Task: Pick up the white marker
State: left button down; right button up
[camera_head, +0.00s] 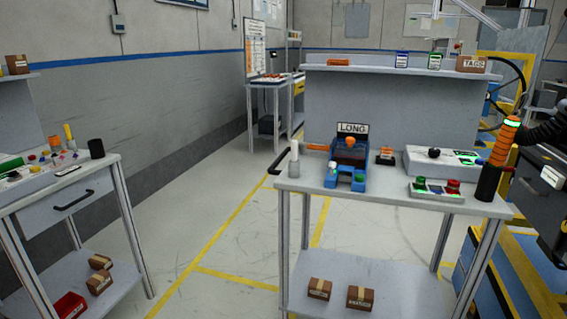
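A white upright cylinder (294,158), which looks like the white marker, stands at the left end of the workbench (402,200) in the middle right of the head view. It is too small to make out a cap or tip. Just right of it lies an orange rod-like item (317,147), and then a blue holder (350,155) with a sign reading LONG. Neither of my grippers shows in the head view.
A black and orange post with a green light (497,160) stands at the bench's right end. Control boxes (437,188) sit on the bench. A left table (30,206) holds small parts and a black cup (96,148). The floor between is clear.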

aim_at(294, 143)
jog(key=u, duration=0.7)
jog(key=i, duration=0.75)
jog(key=u, duration=0.65)
jog(key=i, duration=0.95)
jog(key=z, duration=0.5)
